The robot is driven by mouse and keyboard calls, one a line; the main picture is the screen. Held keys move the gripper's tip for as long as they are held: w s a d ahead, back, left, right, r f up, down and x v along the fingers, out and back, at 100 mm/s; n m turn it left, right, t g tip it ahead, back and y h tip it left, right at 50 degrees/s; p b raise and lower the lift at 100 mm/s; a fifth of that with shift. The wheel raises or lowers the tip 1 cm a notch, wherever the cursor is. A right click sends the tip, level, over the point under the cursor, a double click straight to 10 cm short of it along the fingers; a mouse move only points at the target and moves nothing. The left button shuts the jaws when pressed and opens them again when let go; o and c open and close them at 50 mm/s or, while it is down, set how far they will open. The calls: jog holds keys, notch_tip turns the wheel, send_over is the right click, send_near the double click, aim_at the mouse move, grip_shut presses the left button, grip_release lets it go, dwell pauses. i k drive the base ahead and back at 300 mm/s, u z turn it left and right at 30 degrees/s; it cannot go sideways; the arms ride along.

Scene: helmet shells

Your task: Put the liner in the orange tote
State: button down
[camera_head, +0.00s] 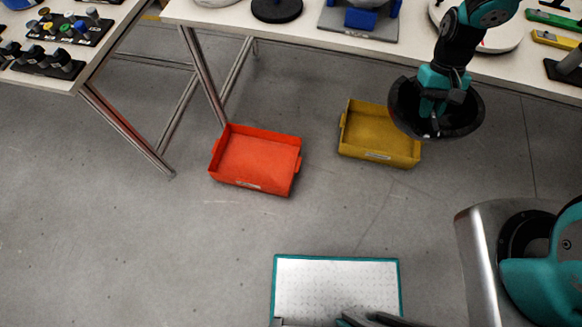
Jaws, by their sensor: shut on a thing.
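The liner is a black, round, bowl-like shell (466,118) at the upper right of the head view. My gripper (436,122) is teal and black, and reaches down into the shell's open top. It is shut on the liner and holds it up in the air, in front of the table edge. The fingertips are hard to make out against the dark shell. The orange tote (258,160) stands on the floor left of the middle, and it looks empty. The liner is to the right of the orange tote and apart from it.
A yellow tote (370,138), which looks empty, stands on the floor between the orange tote and the liner, partly covered by the liner. A long table (300,22) with tools runs along the top. Another table (85,70) is at left.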

aim_at(256, 169)
jog(key=u, duration=1.05)
jog(key=i, duration=0.8)
jog(key=z, duration=0.25)
